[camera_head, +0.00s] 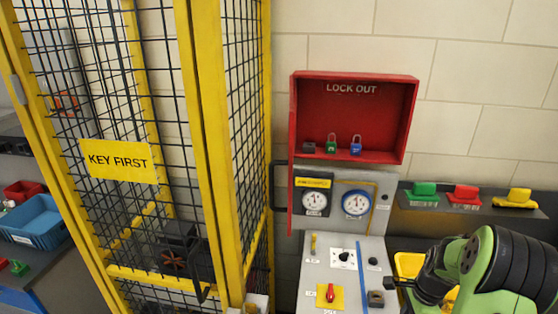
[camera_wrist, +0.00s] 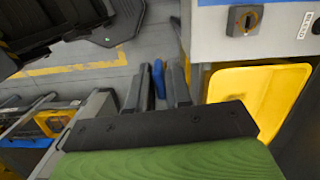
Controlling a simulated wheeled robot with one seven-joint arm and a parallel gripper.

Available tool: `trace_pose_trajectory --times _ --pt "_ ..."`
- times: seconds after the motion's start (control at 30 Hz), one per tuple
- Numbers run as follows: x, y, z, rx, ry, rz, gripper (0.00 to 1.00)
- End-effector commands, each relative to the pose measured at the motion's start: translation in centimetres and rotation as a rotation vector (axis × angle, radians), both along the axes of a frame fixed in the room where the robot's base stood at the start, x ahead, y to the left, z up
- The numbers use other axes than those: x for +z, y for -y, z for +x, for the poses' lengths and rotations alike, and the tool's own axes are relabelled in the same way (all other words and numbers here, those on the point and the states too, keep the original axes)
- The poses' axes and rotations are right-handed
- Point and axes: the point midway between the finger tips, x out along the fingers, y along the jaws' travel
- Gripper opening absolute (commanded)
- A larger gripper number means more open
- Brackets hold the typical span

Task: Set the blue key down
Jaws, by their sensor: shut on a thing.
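The blue key (camera_wrist: 158,76) shows in the wrist view as a small blue piece between the two fingers of my gripper (camera_wrist: 159,82). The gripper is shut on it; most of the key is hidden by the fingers. The key hangs in the air, apart from the floor below. In the head view my gripper (camera_head: 392,284) is at the lower right, beside the right edge of the grey control panel (camera_head: 313,272). The key cannot be made out there.
A yellow bin (camera_wrist: 240,84) is right of my gripper. A red lock-out box (camera_head: 299,123) with padlocks hangs above the panel. A shelf (camera_head: 407,199) holds green, red and yellow pieces. A yellow-framed cage (camera_head: 199,130) with a "KEY FIRST" sign (camera_head: 118,161) stands left.

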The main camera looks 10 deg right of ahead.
Motion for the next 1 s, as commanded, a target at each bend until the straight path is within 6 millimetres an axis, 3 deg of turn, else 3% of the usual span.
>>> trace_pose_trajectory --times 0.37,0.6,0.8,0.9,1.0 --pt "0.3 -5.8 3.9 0.434 0.001 -0.016 0.0" --pt "1.3 -13.2 6.6 0.91 0.002 -0.022 0.0" --pt "2.8 -20.1 7.4 1.34 0.001 -0.017 0.0" --pt "3.3 -21.8 7.2 1.446 -0.001 -0.013 0.0" --pt "3.7 -22.2 7.2 1.478 -0.001 -0.011 0.0"
